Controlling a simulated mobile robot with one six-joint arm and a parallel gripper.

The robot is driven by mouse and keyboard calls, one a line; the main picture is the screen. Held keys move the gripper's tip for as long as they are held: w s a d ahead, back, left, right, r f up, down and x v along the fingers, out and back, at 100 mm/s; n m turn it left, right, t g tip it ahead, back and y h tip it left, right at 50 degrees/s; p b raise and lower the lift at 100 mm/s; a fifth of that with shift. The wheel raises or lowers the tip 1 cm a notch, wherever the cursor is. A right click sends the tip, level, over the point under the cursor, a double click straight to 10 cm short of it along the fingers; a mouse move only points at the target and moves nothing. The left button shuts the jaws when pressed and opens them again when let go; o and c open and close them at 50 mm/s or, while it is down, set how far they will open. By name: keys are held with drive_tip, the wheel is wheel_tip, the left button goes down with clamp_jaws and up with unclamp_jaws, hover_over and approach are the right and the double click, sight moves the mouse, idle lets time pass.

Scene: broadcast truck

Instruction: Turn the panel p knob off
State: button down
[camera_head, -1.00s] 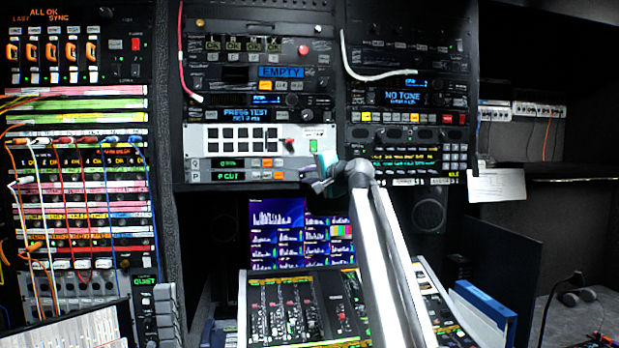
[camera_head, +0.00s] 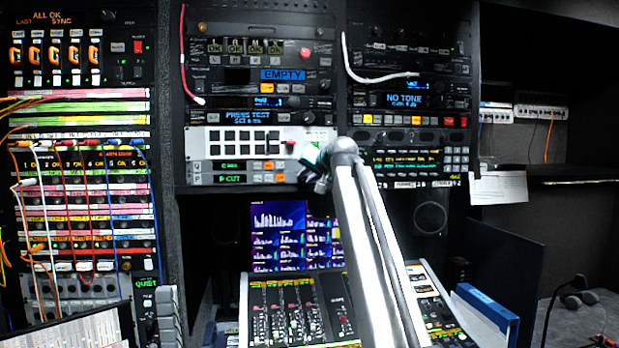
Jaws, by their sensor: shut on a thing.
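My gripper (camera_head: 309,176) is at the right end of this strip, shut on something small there. From its place this is the panel p knob, but the gripper and wrist hide it, so its angle cannot be read.
A similar panel (camera_head: 230,165) sits directly above, under a white panel with black buttons (camera_head: 245,141). Below are a monitor (camera_head: 279,235) and a sloped mixing console (camera_head: 290,305). A red cable (camera_head: 184,70) and a white cable (camera_head: 372,79) hang higher up.

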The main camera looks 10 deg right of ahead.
drive_tip(key=shift+f, duration=0.15)
drive_tip(key=c, duration=1.7)
unclamp_jaws()
drive_tip(key=shift+o, duration=0.2)
drive_tip(key=b+v, duration=0.3)
drive_tip(key=v, duration=1.1)
drive_tip(key=shift+a, duration=0.1)
